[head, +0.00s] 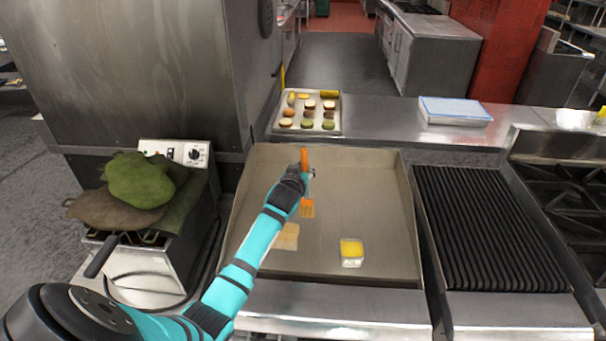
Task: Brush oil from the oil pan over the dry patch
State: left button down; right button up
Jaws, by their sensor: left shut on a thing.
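My left gripper (306,174) is shut on an orange brush (307,208) over the flat griddle (375,200). The brush's handle sticks up above the gripper and its bristle head points down toward the griddle. I cannot tell whether the bristles touch the surface. A pale tan patch (287,237) lies on the griddle, left of and nearer than the brush head, partly beside my arm. A small clear container with yellow oil (351,252) stands on the griddle to the right of the patch. My right gripper is not in view.
A tray (333,127) with several food pieces sits behind the griddle. A blue-lidded container (455,110) stands on the back counter. A ribbed grill (485,230) is at the right. A fryer with green cloths (140,182) stands left. The griddle's right side is clear.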

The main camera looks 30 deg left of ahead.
pick_arm(q)
jog(key=shift+w+r, duration=0.1)
jog(key=shift+r, duration=0.55)
jog(key=shift+r+p, duration=0.35)
jog(key=shift+p, duration=0.15)
jog(key=shift+s, duration=0.2)
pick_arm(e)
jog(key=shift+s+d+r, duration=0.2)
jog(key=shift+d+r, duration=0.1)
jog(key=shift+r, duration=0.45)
pick_arm(q)
jog(key=shift+w, duration=0.1)
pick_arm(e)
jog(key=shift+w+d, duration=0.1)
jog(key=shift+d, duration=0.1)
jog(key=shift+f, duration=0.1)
